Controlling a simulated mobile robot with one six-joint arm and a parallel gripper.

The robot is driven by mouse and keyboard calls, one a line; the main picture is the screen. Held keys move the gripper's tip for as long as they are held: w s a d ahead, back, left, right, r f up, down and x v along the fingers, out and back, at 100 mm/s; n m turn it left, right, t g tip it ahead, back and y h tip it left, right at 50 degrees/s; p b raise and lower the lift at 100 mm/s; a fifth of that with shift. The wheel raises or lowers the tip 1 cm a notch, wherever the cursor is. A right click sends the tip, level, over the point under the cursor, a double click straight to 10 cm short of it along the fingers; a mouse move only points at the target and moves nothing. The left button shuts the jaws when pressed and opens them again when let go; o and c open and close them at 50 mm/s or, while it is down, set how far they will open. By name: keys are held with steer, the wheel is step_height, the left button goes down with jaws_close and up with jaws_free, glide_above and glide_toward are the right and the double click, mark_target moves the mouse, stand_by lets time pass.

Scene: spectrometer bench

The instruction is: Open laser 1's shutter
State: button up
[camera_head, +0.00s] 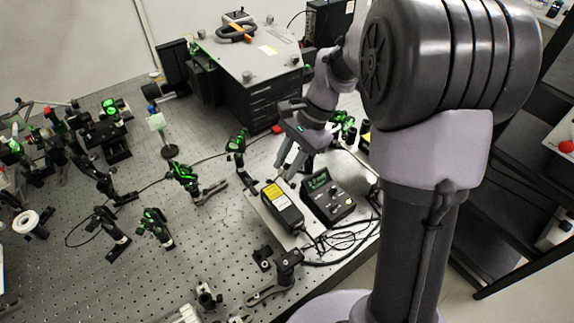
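A small black laser box with a yellow label (283,205) sits on a pale plate at the front right of the bench. I cannot read which laser it is, and its shutter cannot be made out. A black controller with a lit green display and knobs (327,197) stands just right of it. My gripper (287,169) points down above the far end of the laser box. Its two grey fingers look apart, with nothing visible between them. Whether a fingertip touches anything is too small to tell.
Green-lit optic mounts (183,177) stand across the perforated bench (110,270). A large black housing with a grey lid (246,50) stands behind my gripper. Loose black cables (345,240) lie by the controller. A dark shelf (495,225) stands at the right.

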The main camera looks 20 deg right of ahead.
jaws_close()
steer(key=shift+d+y+p, duration=0.25)
steer(key=shift+y+p, duration=0.35)
steer(key=shift+p, duration=0.5)
steer(key=shift+w+f+g+y+p, duration=0.15)
steer(key=shift+f+g+y+p, duration=0.15)
steer(key=shift+y, duration=0.1)
jaws_free()
steer(key=shift+d, duration=0.1)
steer(key=p+v, duration=0.5)
steer(key=v, duration=1.2)
steer(key=shift+r, duration=0.2)
